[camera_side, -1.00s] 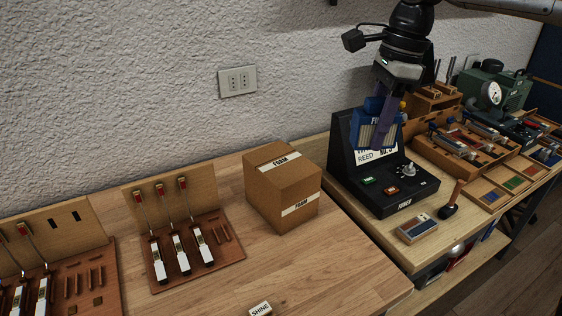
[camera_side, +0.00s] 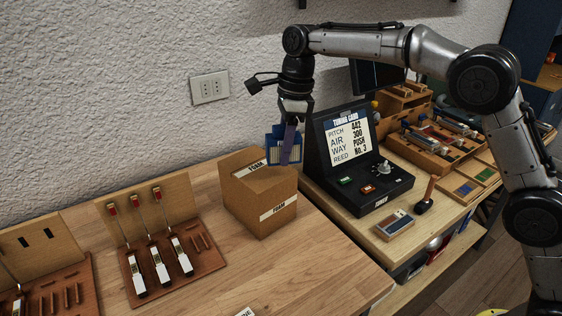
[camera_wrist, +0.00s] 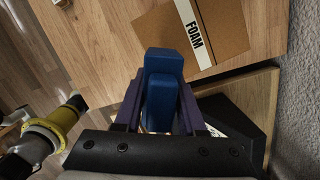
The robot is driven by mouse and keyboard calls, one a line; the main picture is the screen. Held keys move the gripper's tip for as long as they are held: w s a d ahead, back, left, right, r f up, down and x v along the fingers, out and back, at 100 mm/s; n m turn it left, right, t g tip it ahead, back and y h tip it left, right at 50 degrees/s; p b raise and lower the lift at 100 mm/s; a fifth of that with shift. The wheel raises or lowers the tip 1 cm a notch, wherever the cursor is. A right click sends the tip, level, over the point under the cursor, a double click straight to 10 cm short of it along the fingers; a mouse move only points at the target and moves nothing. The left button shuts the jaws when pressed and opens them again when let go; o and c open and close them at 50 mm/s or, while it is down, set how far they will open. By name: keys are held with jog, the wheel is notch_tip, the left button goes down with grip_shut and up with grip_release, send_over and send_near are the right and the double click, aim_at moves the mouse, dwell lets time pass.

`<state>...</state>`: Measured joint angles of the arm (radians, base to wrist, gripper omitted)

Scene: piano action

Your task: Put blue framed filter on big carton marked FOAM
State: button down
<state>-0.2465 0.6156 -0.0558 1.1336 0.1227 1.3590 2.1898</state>
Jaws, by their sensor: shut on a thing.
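The blue framed filter (camera_side: 283,149) has a pale pleated face and hangs from my gripper (camera_side: 290,140), which is shut on it. In the side view it is over the right edge of the big carton marked FOAM (camera_side: 261,206); whether it touches the carton I cannot tell. In the wrist view the filter's blue frame (camera_wrist: 163,85) shows between the purple fingers of my gripper (camera_wrist: 160,105). There the carton's top (camera_wrist: 215,20) with its FOAM label lies beyond the filter, up and to the right.
A black tuning unit (camera_side: 360,165) with a lit screen stands right of the carton. A brown board with key parts (camera_side: 165,255) lies to the left. The wooden bench (camera_side: 290,270) in front of the carton is mostly clear.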

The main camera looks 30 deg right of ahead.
jog(key=shift+w+a+f, duration=0.1)
jog(key=shift+w+f, duration=0.1)
jog(key=shift+f, duration=0.8)
jog(key=shift+w+f, duration=0.15)
jog(key=shift+f, duration=0.85)
jog(key=shift+f, duration=0.2)
jog(key=c, duration=0.5)
grip_release()
jog(key=shift+r, duration=0.15)
jog(key=r, duration=0.3)
jog(key=d+r, duration=0.1)
jog(key=r, duration=0.6)
jog(key=shift+s+d+r, duration=0.25)
jog(key=shift+r, duration=0.1)
jog(key=shift+s+d+r, duration=0.1)
jog(key=shift+r, duration=0.55)
